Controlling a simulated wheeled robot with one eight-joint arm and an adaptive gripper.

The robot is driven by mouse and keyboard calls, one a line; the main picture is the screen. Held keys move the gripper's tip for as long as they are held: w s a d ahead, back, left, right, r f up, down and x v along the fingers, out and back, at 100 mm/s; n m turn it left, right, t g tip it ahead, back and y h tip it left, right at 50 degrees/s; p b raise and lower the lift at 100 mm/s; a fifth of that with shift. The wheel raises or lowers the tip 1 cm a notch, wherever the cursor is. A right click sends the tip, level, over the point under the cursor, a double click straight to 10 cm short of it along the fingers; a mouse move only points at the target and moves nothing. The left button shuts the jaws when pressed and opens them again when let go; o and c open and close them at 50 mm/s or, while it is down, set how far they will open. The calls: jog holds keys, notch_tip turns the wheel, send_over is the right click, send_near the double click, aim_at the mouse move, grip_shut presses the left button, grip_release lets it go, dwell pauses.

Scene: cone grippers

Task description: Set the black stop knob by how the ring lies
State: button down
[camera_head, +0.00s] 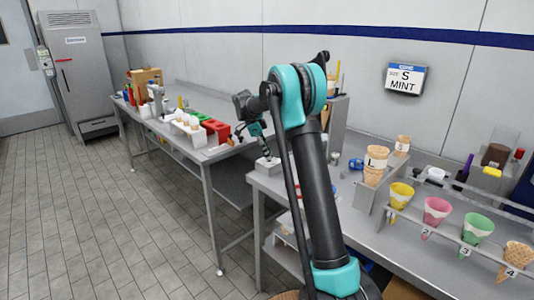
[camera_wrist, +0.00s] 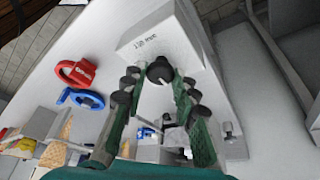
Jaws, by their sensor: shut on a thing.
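In the wrist view, the black knob (camera_wrist: 160,69) sits at the edge of a pale block (camera_wrist: 155,32) with small, hard-to-read lettering. My gripper (camera_wrist: 158,82) has its green fingers on either side of the knob and is shut on it. In the head view, my gripper (camera_head: 262,148) points down over the small pale block (camera_head: 267,165), and the knob is not clear there. A red ring-shaped piece (camera_wrist: 72,70) and a blue ring-shaped piece (camera_wrist: 76,98) lie beside each other in the wrist view. I cannot tell which is the task's ring.
A wall sign (camera_head: 405,78) reads "S MINT". Coloured cones, such as the pink cone (camera_head: 436,210), stand in a numbered rack at right. A stack of wafer cones (camera_head: 375,165) bears an "L". Red holders (camera_head: 217,130) stand on the far table. The tiled floor at left is clear.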

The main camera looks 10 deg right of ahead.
jog(key=c, duration=1.2)
grip_release()
jog(key=shift+o, duration=0.2)
jog(key=v, duration=1.2)
jog(key=shift+d, duration=0.1)
jog(key=s+d+f+n+t+y, duration=0.1)
jog(key=s+d+f+n, duration=0.2)
jog(key=s, duration=1.1)
jog(key=s+d+f+n+t+y, duration=0.2)
jog(key=s+d+f+n, duration=0.1)
jog(key=s+f+n, duration=0.7)
jog(key=s+d+f+n+t+y, duration=0.1)
jog(key=s+f+n, duration=0.6)
jog(key=s, duration=1.1)
jog(key=shift+s+d+f+t+y, duration=0.35)
jog(key=shift+d+f+t, duration=0.25)
jog(key=shift+d, duration=0.55)
